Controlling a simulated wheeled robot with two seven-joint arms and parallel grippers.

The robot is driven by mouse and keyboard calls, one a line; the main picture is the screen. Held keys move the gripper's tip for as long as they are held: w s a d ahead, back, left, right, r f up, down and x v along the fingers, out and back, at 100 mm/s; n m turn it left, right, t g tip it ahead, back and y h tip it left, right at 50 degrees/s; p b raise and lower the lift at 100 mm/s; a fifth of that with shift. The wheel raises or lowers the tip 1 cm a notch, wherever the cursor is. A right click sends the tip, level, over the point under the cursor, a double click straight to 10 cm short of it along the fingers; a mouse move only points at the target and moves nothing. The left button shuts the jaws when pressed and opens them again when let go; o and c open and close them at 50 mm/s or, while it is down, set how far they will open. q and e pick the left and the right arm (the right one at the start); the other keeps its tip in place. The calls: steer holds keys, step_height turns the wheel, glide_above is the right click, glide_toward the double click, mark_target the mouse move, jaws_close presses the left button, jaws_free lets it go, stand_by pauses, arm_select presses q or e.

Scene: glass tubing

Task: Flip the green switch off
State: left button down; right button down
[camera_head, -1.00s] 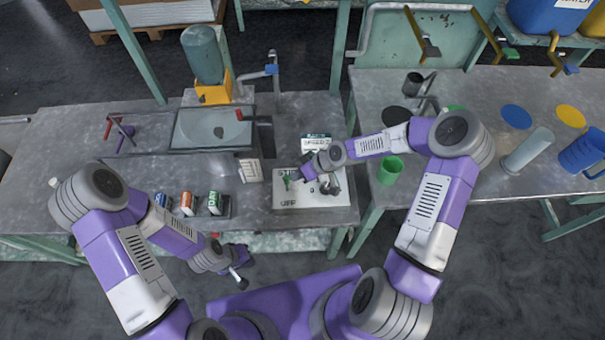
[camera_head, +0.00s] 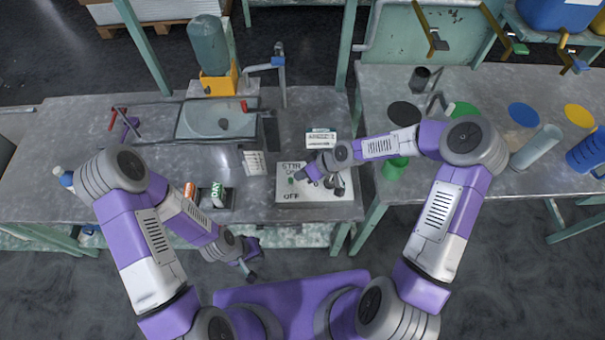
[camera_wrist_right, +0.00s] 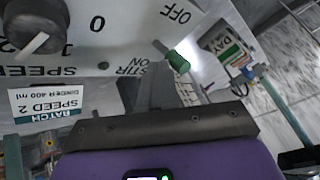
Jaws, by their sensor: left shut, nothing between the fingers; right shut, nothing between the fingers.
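The white control panel (camera_head: 315,195) lies on the bench below the head camera. Its green switch (camera_head: 291,181) stands near the panel's left side. My right gripper (camera_head: 307,176) is shut and empty just right of the switch. In the wrist view its fingers (camera_wrist_right: 155,85) are close beside the knob; I cannot tell if they touch. My left gripper (camera_head: 250,268) is shut and empty, low in front of the bench.
A grey dial (camera_wrist_right: 38,25) with speed marks is on the same panel. A BATCH SPEED 2 card (camera_head: 320,139) stands behind the panel. A rack (camera_head: 232,197) with small labelled boxes is to the left.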

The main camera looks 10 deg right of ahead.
steer(key=shift+w+d+f, duration=0.1)
steer(key=shift+w+f, duration=0.2)
steer(key=shift+w, duration=0.3)
steer(key=shift+w+d, duration=0.1)
steer(key=shift+d, duration=0.05)
steer(key=d, duration=0.1)
steer(key=w+d, duration=0.1)
steer(key=d+r+p, duration=0.1)
steer(key=shift+w+d, duration=0.35)
steer(key=s+d+r+p, duration=0.2)
steer(key=s+d+r, duration=0.2)
steer(key=s+r, duration=0.2)
steer(key=shift+d, duration=0.4)
